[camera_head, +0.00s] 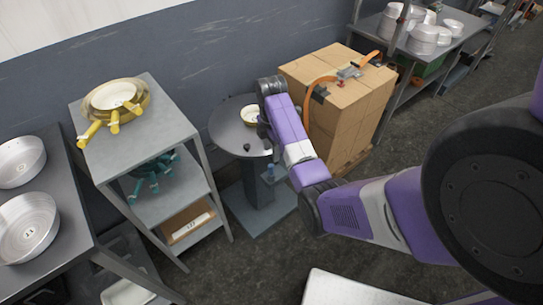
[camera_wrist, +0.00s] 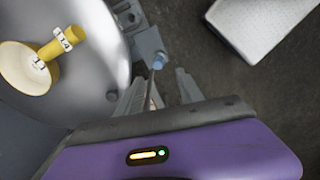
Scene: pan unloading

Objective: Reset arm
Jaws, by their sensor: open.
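My gripper (camera_wrist: 157,92) is open in the wrist view, with nothing between its fingers. It is beside the edge of a round grey table (camera_head: 226,128), which also shows in the wrist view (camera_wrist: 95,40). A small pan with a cream inside and yellow handle (camera_wrist: 28,70) lies on that table, apart from the fingers. In the head view this pan (camera_head: 249,113) is partly hidden by my arm, and the fingers are hard to make out there.
A grey bracket with a blue knob (camera_wrist: 157,62) is close to the fingers. Stacked cartons (camera_head: 345,100) stand right of the round table. A shelf (camera_head: 165,145) at left holds yellow pans (camera_head: 115,97) on top. Metal pans (camera_head: 28,228) sit on the far-left table.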

